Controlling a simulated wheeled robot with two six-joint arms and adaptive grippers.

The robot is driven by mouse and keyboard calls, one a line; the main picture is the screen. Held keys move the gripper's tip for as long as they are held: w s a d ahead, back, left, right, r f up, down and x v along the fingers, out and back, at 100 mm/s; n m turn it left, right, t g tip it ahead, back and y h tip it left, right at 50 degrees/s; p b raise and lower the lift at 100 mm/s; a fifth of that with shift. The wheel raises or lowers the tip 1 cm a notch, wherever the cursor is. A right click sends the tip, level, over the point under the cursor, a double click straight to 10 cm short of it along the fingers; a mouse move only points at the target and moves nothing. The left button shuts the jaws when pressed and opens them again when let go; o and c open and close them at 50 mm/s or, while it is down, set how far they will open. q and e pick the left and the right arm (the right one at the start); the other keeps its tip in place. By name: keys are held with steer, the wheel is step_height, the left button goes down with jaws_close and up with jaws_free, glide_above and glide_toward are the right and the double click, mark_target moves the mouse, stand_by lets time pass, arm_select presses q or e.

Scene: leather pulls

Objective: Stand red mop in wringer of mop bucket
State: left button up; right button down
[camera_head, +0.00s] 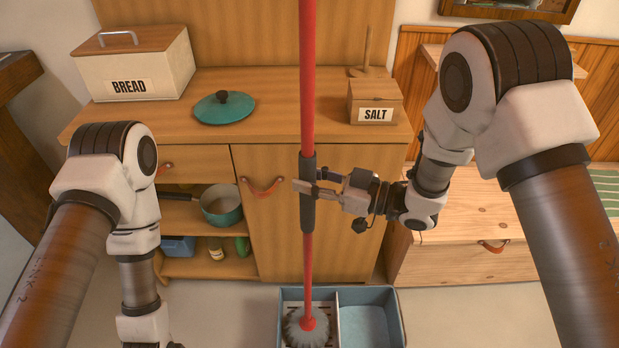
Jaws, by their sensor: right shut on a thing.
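The red mop (307,110) is upright in the middle of the head view, with a dark grey grip sleeve on its pole. My right gripper (304,187) is shut on that sleeve from the right. The grey mop head (306,328) shows at the bottom, over the left, slotted part of the blue mop bucket (374,297), which looks like the wringer. I cannot tell whether the head rests in the wringer or hangs just above it. The bucket's right compartment looks empty. My left arm comes in at the lower left; its gripper is out of the picture.
A wooden cabinet (290,85) stands behind the mop, with a bread box (136,62), a teal lid (224,107) and a salt box (375,101) on top. A teal saucepan (222,206) is on its open shelf. A low wooden chest (470,235) is at the right.

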steer(key=shift+f, duration=0.1)
steer(key=shift+r+p, duration=0.4)
steer(key=shift+p, duration=0.05)
steer(key=shift+r+p, duration=0.45)
steer(key=shift+r, duration=0.15)
steer(key=shift+f, duration=0.15)
steer(key=shift+f+b, duration=0.65)
steer(key=shift+f, duration=0.2)
steer(key=shift+s, duration=0.1)
